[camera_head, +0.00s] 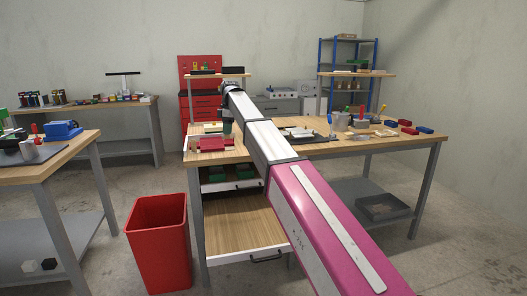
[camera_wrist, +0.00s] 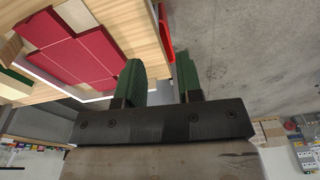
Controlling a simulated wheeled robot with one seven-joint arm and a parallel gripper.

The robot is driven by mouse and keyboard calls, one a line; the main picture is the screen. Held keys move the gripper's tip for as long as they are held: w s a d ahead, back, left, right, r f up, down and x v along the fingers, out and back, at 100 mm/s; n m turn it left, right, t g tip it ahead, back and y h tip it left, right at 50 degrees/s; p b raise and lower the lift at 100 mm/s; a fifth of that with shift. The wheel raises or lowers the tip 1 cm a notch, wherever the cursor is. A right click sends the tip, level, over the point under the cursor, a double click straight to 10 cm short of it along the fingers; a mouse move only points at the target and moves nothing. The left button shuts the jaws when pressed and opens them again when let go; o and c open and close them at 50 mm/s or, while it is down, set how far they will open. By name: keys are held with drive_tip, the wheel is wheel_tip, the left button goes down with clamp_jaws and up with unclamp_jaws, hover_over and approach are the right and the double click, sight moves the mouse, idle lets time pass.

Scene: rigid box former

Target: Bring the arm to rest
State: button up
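My arm reaches out from the bottom right of the head view over the wooden workbench (camera_head: 345,147). My gripper (camera_head: 226,130) hangs down at its far end above the bench's left part, close to a dark red flat piece (camera_head: 214,144). In the wrist view my gripper (camera_wrist: 160,76) has two green fingers standing apart with nothing between them. The dark red piece (camera_wrist: 85,55) also shows there, to the left of the fingers and apart from them.
An open drawer (camera_head: 240,229) juts from the bench's front left. A red bin (camera_head: 159,243) stands on the floor beside it. Tools and small blocks (camera_head: 408,127) lie on the bench's right half.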

drive_tip(key=s+d+f+m, duration=0.4)
drive_tip(key=s+d+f, duration=0.2)
drive_tip(key=d+f, duration=0.3)
drive_tip(key=s+d+f+m, duration=0.5)
drive_tip(key=s+d+f, duration=0.2)
drive_tip(key=f, duration=0.8)
drive_tip(key=s+d+f+m+h, duration=0.1)
drive_tip(key=s+d+f+m, duration=0.4)
drive_tip(key=d+f, duration=0.6)
drive_tip(key=shift+s+d+f, duration=0.2)
drive_tip(key=shift+s+f, duration=0.05)
drive_tip(key=shift+s, duration=0.35)
drive_tip(key=shift+s+d+f, duration=0.2)
drive_tip(key=shift+s, duration=0.35)
drive_tip(key=s+d+f+m, duration=0.3)
drive_tip(key=s, duration=0.3)
drive_tip(key=s+d+f+m, duration=0.2)
drive_tip(key=s+d+f, duration=0.2)
drive_tip(key=s, duration=0.2)
drive_tip(key=shift+d+f+m, duration=0.2)
drive_tip(key=shift+f+m, duration=0.05)
drive_tip(key=shift+m, duration=0.15)
